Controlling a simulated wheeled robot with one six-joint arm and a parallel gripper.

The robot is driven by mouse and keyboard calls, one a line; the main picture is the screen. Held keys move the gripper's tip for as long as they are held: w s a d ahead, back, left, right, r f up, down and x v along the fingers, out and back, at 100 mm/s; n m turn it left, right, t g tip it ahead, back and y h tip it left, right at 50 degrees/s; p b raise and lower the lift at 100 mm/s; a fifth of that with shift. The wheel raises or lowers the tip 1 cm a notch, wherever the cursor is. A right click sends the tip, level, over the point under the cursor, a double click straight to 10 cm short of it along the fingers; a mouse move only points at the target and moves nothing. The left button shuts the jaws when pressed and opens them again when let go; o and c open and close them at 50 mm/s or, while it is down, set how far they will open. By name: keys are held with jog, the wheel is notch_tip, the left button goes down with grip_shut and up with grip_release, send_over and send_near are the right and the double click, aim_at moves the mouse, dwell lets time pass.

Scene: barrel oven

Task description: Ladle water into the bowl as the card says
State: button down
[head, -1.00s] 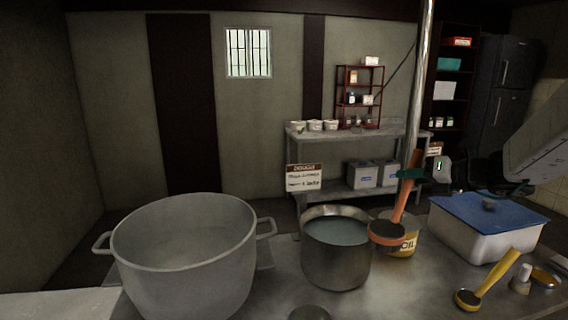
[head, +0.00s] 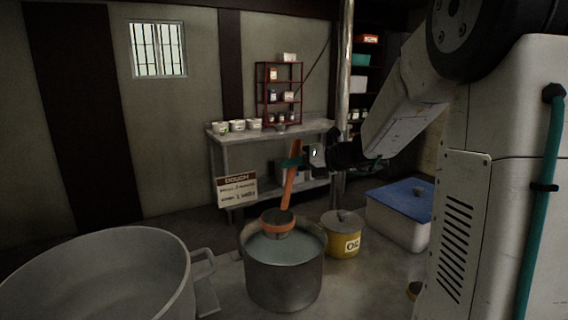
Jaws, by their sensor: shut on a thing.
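My gripper (head: 292,161) is shut on the upper handle of an orange ladle (head: 291,185). The ladle is nearly upright, with its cup (head: 277,221) at the far side of a metal pot of water (head: 284,285). The cup overlaps the water in the picture; I cannot tell whether it touches the surface. The inside of the cup looks dark. A large grey bowl with side handles (head: 110,290) is at lower left, partly cut off; its bottom is hidden. The card (head: 236,190), headed DOUGH, stands behind the pot; its smaller lines are too blurred to read surely.
A yellow oil tin with a lid (head: 343,238) stands right of the pot. A white bin with a blue lid (head: 398,215) is further right. A shelf table (head: 270,131) with small tubs stands behind. My own arm and column hide the right side.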

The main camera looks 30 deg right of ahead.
notch_tip(320, 180, down, 14)
jog(key=shift+w+a+f, duration=0.15)
jog(key=shift+a, duration=0.15)
dwell(0.6)
dwell(0.8)
notch_tip(320, 180, up, 15)
jog(key=shift+f, duration=0.1)
dwell(0.6)
dwell(0.4)
